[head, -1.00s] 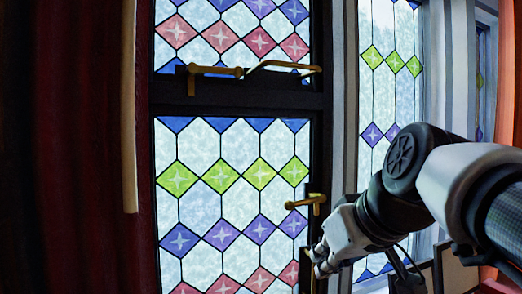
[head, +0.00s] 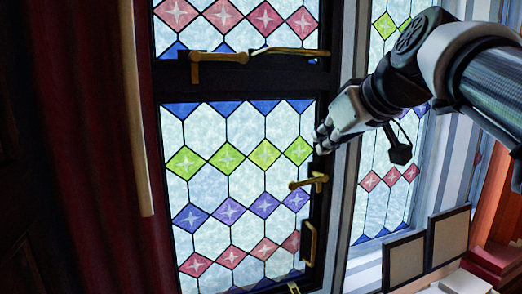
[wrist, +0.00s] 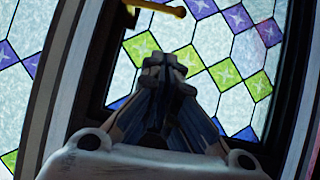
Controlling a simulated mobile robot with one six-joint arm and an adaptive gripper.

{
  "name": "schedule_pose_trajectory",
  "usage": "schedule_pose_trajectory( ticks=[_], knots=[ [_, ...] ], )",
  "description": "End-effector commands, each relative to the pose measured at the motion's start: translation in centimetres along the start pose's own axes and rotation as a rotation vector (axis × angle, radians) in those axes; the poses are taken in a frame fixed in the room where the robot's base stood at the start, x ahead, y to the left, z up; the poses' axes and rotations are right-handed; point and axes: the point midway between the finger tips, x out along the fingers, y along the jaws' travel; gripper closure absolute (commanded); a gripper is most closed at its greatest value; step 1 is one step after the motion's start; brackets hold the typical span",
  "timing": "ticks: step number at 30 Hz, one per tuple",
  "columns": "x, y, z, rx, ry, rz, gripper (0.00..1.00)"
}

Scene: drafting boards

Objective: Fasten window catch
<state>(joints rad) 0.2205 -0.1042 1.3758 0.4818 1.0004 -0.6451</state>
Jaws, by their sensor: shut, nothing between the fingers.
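The window catch (head: 310,181) is a brass lever on the dark right-hand frame of the lower stained-glass window (head: 228,185). Its handle points left, roughly level, and it also shows at the top of the wrist view (wrist: 158,8). My gripper (head: 322,142) is shut and empty, a little above the catch and close to the right edge of the window. In the wrist view its closed fingertips (wrist: 164,66) lie over the glass, apart from the catch. I cannot tell how far they are from the pane.
A brass handle (head: 220,57) and a brass bar (head: 290,51) sit on the crossbar above. Framed panels (head: 448,238) stand at lower right. Red curtain (head: 100,170) hangs left.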

Motion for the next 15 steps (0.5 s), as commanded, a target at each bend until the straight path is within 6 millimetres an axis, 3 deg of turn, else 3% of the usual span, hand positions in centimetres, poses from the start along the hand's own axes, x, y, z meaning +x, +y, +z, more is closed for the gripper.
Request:
schedule_pose_trajectory(
  ticks=[13,15],
  knots=[
    [9.2,-0.1,0.0,0.000,-0.004,-0.003,1.00],
    [9.9,-0.1,1.2,0.002,-0.004,-0.001,1.00]
  ],
)
